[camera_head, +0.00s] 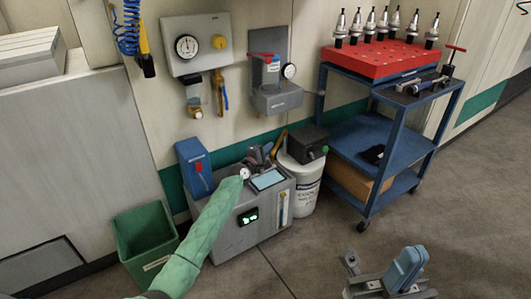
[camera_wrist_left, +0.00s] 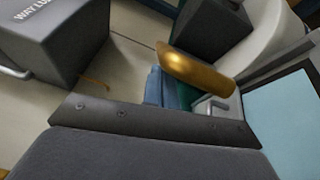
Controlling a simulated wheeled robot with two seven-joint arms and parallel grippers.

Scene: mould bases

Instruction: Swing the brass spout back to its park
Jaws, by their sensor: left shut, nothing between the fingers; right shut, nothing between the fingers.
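The brass spout (camera_head: 280,145) stands above the back of the grey tank unit (camera_head: 240,213), near the white bucket. Its rounded golden end (camera_wrist_left: 198,70) shows large in the left wrist view, tilted, just beyond my gripper body. My left gripper (camera_head: 260,158) is over the tank top, to the left of the spout. It is shut and holds nothing. I cannot tell whether it touches the spout. The spout's base is hidden behind the gripper. My right gripper (camera_head: 378,283) is low at the right, above the floor, shut and empty, far from the spout.
A blue box (camera_head: 194,166) stands left of the tank, a white bucket (camera_head: 303,187) with a black box (camera_head: 308,143) right of it. A screen (camera_head: 268,180) lies on the tank top. A green bin (camera_head: 143,240) and a blue cart (camera_head: 368,140) flank the area.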

